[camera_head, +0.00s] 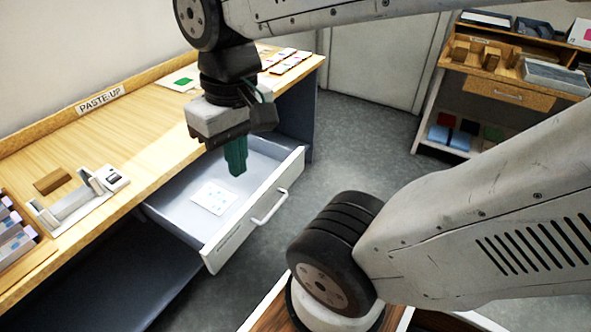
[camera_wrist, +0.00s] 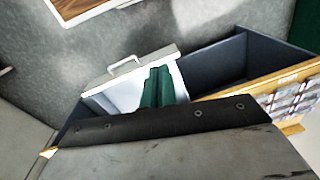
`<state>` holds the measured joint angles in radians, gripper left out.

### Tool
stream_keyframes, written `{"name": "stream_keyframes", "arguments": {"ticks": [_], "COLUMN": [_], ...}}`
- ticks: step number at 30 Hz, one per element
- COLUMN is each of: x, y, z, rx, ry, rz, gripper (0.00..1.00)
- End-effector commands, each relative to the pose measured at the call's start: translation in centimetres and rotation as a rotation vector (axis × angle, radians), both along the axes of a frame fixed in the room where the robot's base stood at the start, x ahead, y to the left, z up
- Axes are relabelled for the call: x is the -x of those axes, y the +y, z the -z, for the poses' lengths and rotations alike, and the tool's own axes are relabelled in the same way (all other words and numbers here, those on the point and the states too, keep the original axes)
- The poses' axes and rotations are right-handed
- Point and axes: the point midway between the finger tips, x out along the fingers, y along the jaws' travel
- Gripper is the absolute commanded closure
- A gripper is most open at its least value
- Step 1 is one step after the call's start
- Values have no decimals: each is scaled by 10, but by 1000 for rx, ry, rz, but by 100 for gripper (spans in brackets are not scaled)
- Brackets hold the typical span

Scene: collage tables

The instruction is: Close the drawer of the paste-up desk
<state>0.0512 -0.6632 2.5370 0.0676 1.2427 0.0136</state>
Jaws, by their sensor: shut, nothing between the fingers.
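The paste-up desk (camera_head: 150,135) has a wooden top and a "PASTE-UP" label on its back ledge. Its drawer (camera_head: 262,195) is pulled out, with a pale grey inside, a white front and a bar handle (camera_head: 269,207). A white sheet with small pale marks (camera_head: 214,198) lies in the drawer. My gripper (camera_head: 236,160) points down over the open drawer, its green fingers together and empty. In the wrist view the green fingers (camera_wrist: 157,88) cover part of the drawer, whose handle (camera_wrist: 125,66) shows beyond them. I cannot tell whether the fingertips reach below the drawer's rim.
A tape dispenser-like device (camera_head: 85,198), a wooden block (camera_head: 52,181) and several cards (camera_head: 285,60) are on the desk top. A shelf unit (camera_head: 500,95) stands at the back right. Grey floor (camera_head: 365,145) lies free between it and the drawer.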

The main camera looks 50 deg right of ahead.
Motion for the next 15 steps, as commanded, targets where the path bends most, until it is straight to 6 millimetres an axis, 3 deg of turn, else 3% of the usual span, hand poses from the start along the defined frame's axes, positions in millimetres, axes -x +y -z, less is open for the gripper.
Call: {"name": "stream_keyframes", "arguments": {"ticks": [8,15], "x": [-46,-85], "y": [-36,-93], "z": [38,81], "rx": [-315,-665], "ry": [273,417], "rz": [393,762], "gripper": [100,100]}}
